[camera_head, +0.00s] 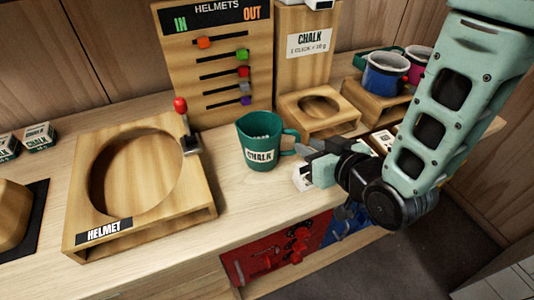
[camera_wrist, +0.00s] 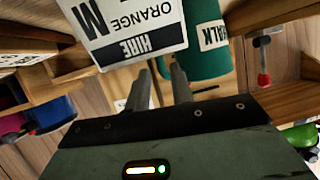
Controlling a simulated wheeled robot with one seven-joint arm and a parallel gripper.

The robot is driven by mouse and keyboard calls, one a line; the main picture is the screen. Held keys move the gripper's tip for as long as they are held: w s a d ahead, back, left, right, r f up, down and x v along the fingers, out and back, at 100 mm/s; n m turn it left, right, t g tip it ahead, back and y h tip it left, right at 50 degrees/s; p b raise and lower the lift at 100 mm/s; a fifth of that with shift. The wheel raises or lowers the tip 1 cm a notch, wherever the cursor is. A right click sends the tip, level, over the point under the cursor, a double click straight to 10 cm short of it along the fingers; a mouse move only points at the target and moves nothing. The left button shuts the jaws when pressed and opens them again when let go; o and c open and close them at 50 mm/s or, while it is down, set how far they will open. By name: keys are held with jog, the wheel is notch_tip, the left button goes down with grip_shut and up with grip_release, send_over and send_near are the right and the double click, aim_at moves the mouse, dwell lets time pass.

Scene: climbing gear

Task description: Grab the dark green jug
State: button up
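The dark green jug (camera_head: 257,142) stands upright on the counter. It has a white CHALK label, and its handle points right. My gripper (camera_head: 308,167) is just right of the jug, low over the counter. In the wrist view, the picture is upside down and the gripper (camera_wrist: 164,75) shows two fingers with a gap between them. A white piece (camera_head: 302,179) shows beside the fingertips in the head view.
A wooden HELMET stand (camera_head: 85,190) with a round opening and a red-knobbed lever (camera_head: 186,125) are left of the jug. A helmets board (camera_head: 190,80) stands behind. A chalk stand (camera_head: 340,125) and a blue mug (camera_head: 385,76) are back right.

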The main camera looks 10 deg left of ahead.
aim_at(298, 138)
jog(key=shift+w+a, duration=0.3)
jog(key=p+x, duration=0.2)
jog(key=x, duration=0.1)
jog(key=shift+w+a+f, duration=0.1)
jog(key=shift+w+a, duration=0.05)
jog(key=shift+w, duration=0.05)
jog(key=shift+w+a+f, duration=0.25)
jog(key=shift+w, duration=0.05)
grip_shut()
